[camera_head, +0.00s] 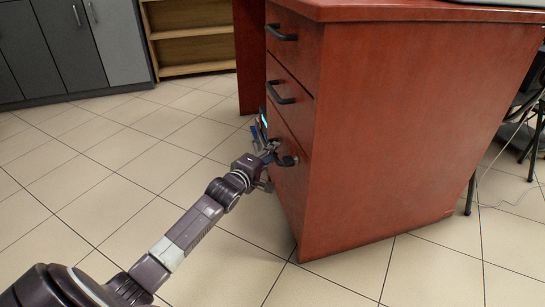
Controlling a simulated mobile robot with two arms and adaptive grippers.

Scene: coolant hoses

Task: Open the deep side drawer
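The deep side drawer (289,186) is the lowest and tallest front on the side of the reddish-brown wooden desk, and looks closed. Its dark handle (289,161) shows at the upper part of that front. My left gripper (270,150) is right at this handle, its fingers beside or over the handle's left end. The fingers are small and overlap the handle, so I cannot tell whether they grip it. My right gripper is not in view.
Two shallower drawers with dark handles (281,34) (280,93) sit above, both closed. The tiled floor (110,170) left of the desk is clear. Grey cabinets (85,40) and a wooden shelf (190,33) stand at the back. Chair legs and a cable are at the right.

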